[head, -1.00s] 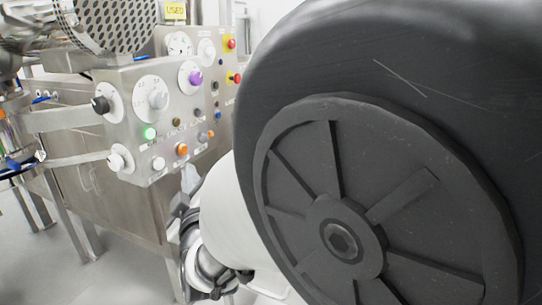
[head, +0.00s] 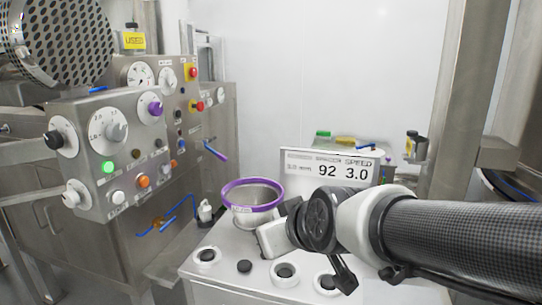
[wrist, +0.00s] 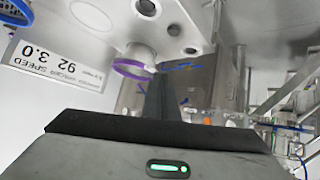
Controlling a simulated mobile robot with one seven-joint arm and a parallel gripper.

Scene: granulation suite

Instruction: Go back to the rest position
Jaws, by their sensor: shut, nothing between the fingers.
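My arm (head: 455,238) reaches in from the right edge of the head view, over a pale machine top. My gripper (wrist: 158,88) shows in the wrist view as a dark body with a lit green light and narrow dark fingers. The fingers are shut with nothing between them. In the head view the arm's end is beside a purple-rimmed bowl (head: 252,207) and in front of the display; the fingertips cannot be made out there. The bowl's purple rim shows in the wrist view (wrist: 132,69), beyond the fingers.
A steel control panel (head: 92,183) with knobs and lit buttons stands at the left. A display reading 92 and 3.0 (head: 300,163) stands behind my arm. Several round knobs line the machine top (head: 222,277). A steel column (head: 462,100) rises at the right.

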